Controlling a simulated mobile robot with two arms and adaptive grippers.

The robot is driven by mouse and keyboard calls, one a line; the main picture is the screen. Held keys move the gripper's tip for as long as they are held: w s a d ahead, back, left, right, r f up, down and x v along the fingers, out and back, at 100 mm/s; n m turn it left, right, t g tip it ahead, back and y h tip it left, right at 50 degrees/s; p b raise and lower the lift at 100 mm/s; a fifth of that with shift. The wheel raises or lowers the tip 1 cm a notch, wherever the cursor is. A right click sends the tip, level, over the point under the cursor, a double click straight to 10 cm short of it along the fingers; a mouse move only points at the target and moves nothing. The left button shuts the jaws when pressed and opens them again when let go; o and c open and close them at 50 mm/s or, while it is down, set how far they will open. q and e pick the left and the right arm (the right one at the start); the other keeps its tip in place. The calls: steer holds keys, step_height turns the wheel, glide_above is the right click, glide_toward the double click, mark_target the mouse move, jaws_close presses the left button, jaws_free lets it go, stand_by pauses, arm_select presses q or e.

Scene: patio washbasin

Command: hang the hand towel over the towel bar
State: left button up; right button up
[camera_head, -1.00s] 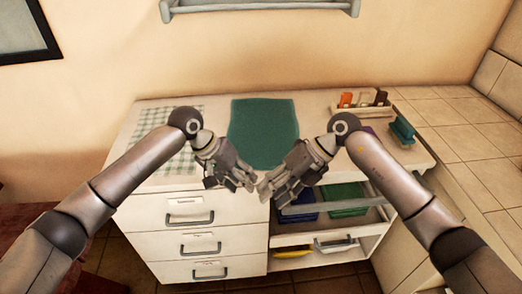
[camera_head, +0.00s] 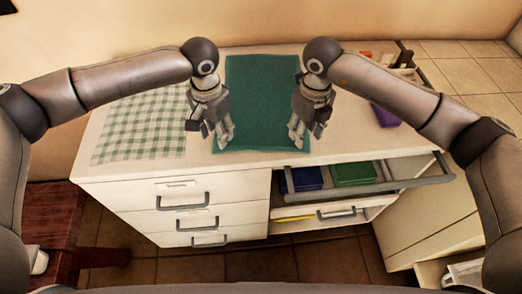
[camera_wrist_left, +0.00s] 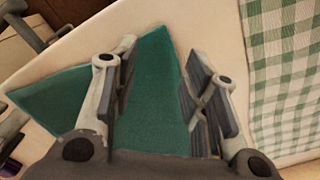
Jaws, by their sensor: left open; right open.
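The teal hand towel (camera_head: 262,95) lies flat on the white counter, its near edge short of the counter's front edge. My left gripper (camera_head: 214,138) is open at the towel's near left corner, pointing down. In the left wrist view, the towel (camera_wrist_left: 150,105) shows between and beyond the open fingers of the left gripper (camera_wrist_left: 158,55). My right gripper (camera_head: 299,138) is open at the towel's near right corner. Both are empty; contact with the cloth is unclear. A grey towel bar (camera_head: 385,188) runs across the cabinet front at the right.
A green checked cloth (camera_head: 140,125) lies left of the towel. A purple item (camera_head: 384,115) is on the right, partly behind my right arm. A blue item (camera_head: 303,179) and a green item (camera_head: 353,173) sit behind the bar. Drawers with handles (camera_head: 182,202) are below left.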

arm_select(q)
step_height(320, 180, down, 2)
steer(key=shift+w+f, duration=0.15)
arm_select(e)
steer(key=shift+w+f, duration=0.2)
steer(key=shift+f, duration=0.95)
arm_select(q)
steer(key=shift+f, duration=0.25)
arm_select(e)
steer(key=shift+s+f, duration=0.1)
steer(key=shift+f, duration=0.15)
arm_select(q)
steer(key=shift+f, duration=0.3)
arm_select(e)
steer(key=shift+f, duration=0.3)
arm_select(q)
steer(key=shift+r, duration=0.1)
arm_select(e)
steer(key=shift+r, duration=0.15)
arm_select(q)
steer(key=shift+c, duration=0.5)
arm_select(e)
steer(key=shift+c, duration=0.5)
arm_select(q)
jaws_close()
arm_select(e)
steer(key=shift+f, duration=0.25)
jaws_close()
